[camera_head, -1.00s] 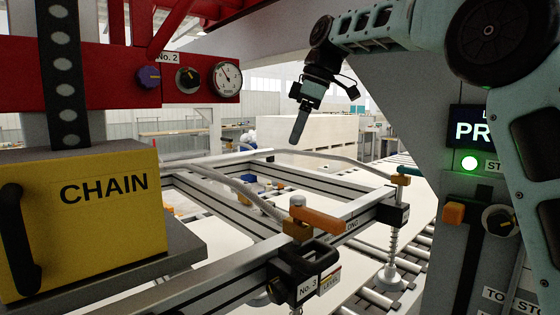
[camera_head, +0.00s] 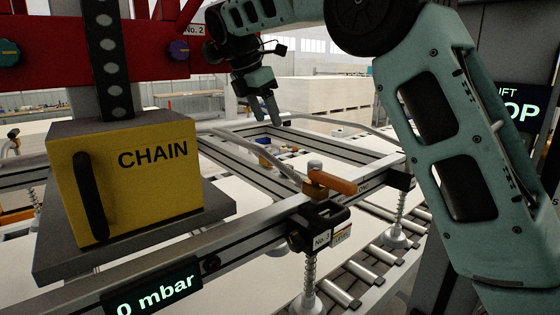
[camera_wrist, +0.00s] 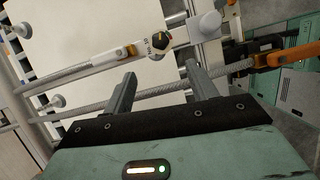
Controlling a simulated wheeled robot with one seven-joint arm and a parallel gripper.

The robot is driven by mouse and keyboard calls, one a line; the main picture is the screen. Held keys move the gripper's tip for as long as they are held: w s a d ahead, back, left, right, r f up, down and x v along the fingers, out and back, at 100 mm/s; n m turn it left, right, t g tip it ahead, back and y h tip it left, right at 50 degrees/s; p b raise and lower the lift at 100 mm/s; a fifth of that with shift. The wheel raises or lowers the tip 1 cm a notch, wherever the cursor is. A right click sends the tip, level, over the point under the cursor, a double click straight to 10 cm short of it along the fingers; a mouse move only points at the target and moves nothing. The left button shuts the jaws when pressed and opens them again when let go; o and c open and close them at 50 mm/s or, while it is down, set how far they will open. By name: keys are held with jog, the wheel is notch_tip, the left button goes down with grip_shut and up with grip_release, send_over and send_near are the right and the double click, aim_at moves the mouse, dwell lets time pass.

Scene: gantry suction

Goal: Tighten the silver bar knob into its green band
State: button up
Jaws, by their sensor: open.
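My gripper (camera_head: 265,110) hangs above the far part of the grey gantry frame in the head view, its two fingers apart with nothing between them. The wrist view shows the same open gripper (camera_wrist: 161,72) over a grey hose and frame bars. Just beyond the fingertips there is a small white fitting with a black-and-yellow round face (camera_wrist: 157,42); I cannot tell what it is. I cannot make out a silver bar knob or a green band for certain in either current view. A purple knob (camera_head: 178,50) and a teal knob (camera_head: 8,52) sit on the red beam.
A yellow CHAIN box (camera_head: 130,185) stands at left on a grey plate. An orange valve handle (camera_head: 335,184) and a black No. 3 block (camera_head: 318,228) sit on the near rail. A pressure display (camera_head: 155,288) reads 0 mbar. Rollers (camera_head: 345,285) run below right.

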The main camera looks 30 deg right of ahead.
jog(key=p+x, duration=0.2)
jog(key=x, duration=1.2)
